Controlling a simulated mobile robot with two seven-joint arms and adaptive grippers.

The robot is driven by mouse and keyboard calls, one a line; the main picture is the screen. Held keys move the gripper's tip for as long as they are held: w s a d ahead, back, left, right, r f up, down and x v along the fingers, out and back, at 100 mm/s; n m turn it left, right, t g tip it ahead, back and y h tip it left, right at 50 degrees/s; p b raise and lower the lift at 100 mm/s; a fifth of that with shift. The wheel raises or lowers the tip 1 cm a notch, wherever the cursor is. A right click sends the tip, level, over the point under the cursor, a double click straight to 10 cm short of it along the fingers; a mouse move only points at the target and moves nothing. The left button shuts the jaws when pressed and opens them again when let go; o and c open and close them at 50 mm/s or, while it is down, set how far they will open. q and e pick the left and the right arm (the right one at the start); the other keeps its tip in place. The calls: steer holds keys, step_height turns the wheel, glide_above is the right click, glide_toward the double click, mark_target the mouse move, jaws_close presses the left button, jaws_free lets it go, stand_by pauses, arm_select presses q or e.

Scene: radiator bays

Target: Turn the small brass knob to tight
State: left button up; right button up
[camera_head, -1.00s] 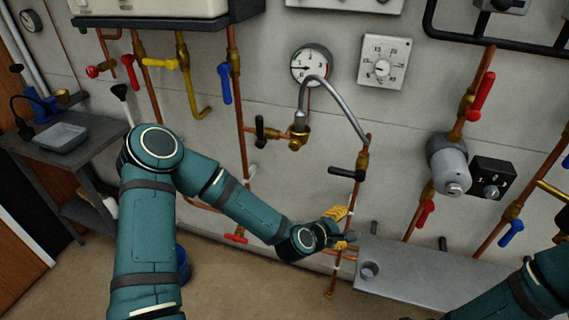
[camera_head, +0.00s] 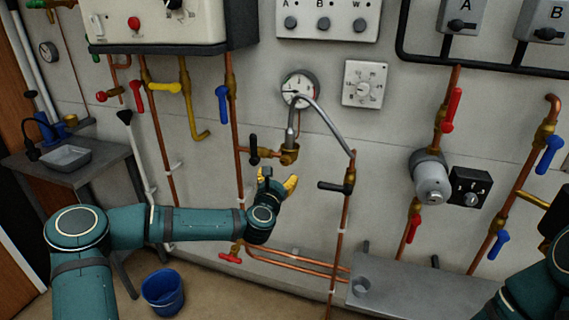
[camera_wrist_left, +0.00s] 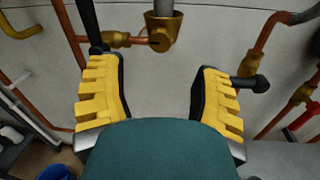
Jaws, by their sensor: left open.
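A brass fitting (camera_head: 289,154) with a small round brass knob-like end sits at the foot of the grey hose, under the round gauge (camera_head: 299,87). In the left wrist view the brass fitting (camera_wrist_left: 164,30) is at the top centre, with the small round brass knob (camera_wrist_left: 158,42) on its near face. My left gripper (camera_head: 278,179) is open and empty, just below the fitting and apart from it. Its yellow fingers (camera_wrist_left: 160,72) are spread either side of the view's centre. My right gripper is out of view; only part of that arm shows at lower right.
A black lever (camera_head: 254,147) is left of the fitting; another black lever (camera_head: 333,186) is to the right, on a copper pipe. A red valve handle (camera_head: 230,256) is below. A grey shelf (camera_head: 420,290) juts out at lower right. A blue bucket (camera_head: 163,292) stands on the floor.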

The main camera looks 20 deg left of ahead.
mark_target(285, 162)
arm_select(q)
steer(key=w, duration=0.9)
steer(key=shift+w+a+b, duration=0.25)
steer(key=shift+a+b, duration=0.1)
jaws_close()
